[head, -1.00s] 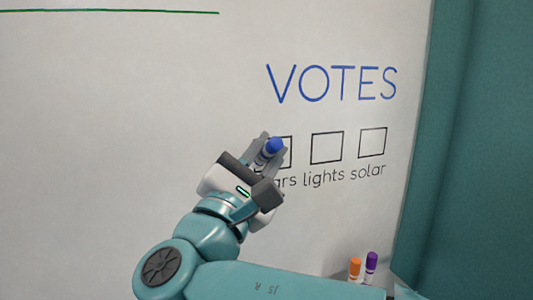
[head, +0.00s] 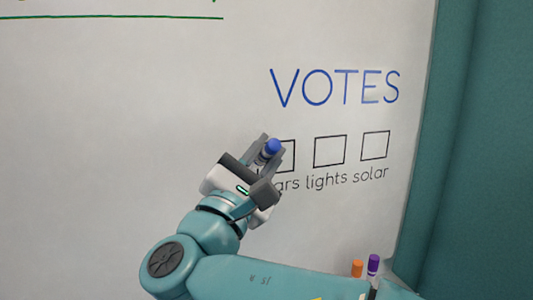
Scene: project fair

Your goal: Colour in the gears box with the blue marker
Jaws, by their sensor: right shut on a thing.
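My right gripper (head: 265,160) is shut on a blue marker (head: 270,148), whose blue end points up and to the right. The marker is in front of the left part of the gears box (head: 291,156), a black outlined square on the white board. The visible right part of that box is unfilled; its left part is hidden behind my gripper. The gears label (head: 288,186) below is partly hidden, with only "ars" showing. I cannot tell whether the marker touches the board. My left gripper is out of view.
The lights box (head: 329,151) and solar box (head: 375,145) are empty outlines to the right, under the blue word VOTES (head: 335,88). An orange marker (head: 357,268) and a purple marker (head: 373,265) stand at the bottom right. A teal panel (head: 480,150) borders the board.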

